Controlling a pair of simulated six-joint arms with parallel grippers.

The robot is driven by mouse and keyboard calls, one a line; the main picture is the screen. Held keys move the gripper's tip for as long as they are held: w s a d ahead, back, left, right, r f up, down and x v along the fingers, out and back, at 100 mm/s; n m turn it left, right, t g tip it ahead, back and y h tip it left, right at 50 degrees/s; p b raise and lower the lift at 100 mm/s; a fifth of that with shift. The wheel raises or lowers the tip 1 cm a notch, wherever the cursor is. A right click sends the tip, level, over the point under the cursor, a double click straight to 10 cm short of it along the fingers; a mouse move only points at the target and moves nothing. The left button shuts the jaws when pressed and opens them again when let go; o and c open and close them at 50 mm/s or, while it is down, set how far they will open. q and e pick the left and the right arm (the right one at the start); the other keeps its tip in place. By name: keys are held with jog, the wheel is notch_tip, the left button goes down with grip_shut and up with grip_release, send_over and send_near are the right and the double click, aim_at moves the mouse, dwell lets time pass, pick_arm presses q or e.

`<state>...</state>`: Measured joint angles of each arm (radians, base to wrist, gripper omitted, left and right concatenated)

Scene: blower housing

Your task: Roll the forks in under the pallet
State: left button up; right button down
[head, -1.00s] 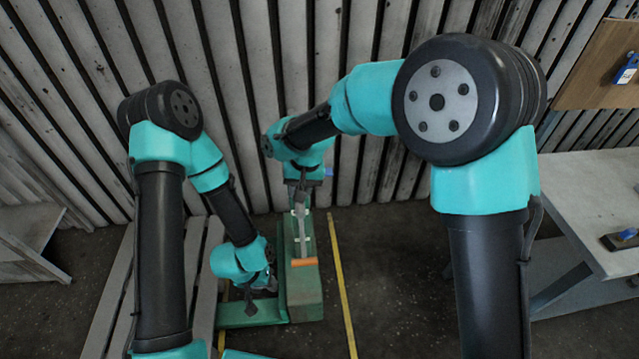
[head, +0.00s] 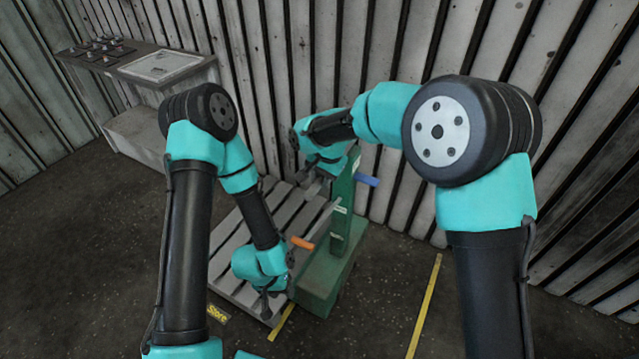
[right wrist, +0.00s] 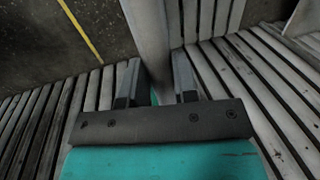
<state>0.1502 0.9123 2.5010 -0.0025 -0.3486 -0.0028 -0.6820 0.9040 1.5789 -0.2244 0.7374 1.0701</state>
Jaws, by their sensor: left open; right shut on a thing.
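The green fork truck (head: 318,280) stands right of the grey slatted pallet (head: 228,268), close against its edge. Its upright green mast (head: 345,190) carries an orange handle (head: 301,243) and a blue handle (head: 367,180). Its forks are not visible; the pallet and my left arm cover that side. My left gripper (head: 266,298) is open, low over the pallet's near corner beside the truck's base. My right gripper (head: 318,184) is partly hidden behind the mast. In the right wrist view its fingers (right wrist: 156,80) are shut on a grey bar (right wrist: 149,38).
A grey bench with a tray (head: 160,66) stands at the far left. A ribbed metal wall (head: 290,60) runs close behind the truck. Yellow floor lines (head: 424,306) and a yellow sign (head: 218,314) show. The dark floor at right is clear.

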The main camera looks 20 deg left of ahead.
jog(key=shift+w+a, duration=0.1)
jog(key=shift+a, duration=0.3)
jog(key=c, duration=0.9)
grip_release()
jog(key=d+r, duration=0.3)
jog(key=r, duration=1.4)
jog(key=shift+s+d, duration=0.2)
jog(key=shift+s, duration=0.15)
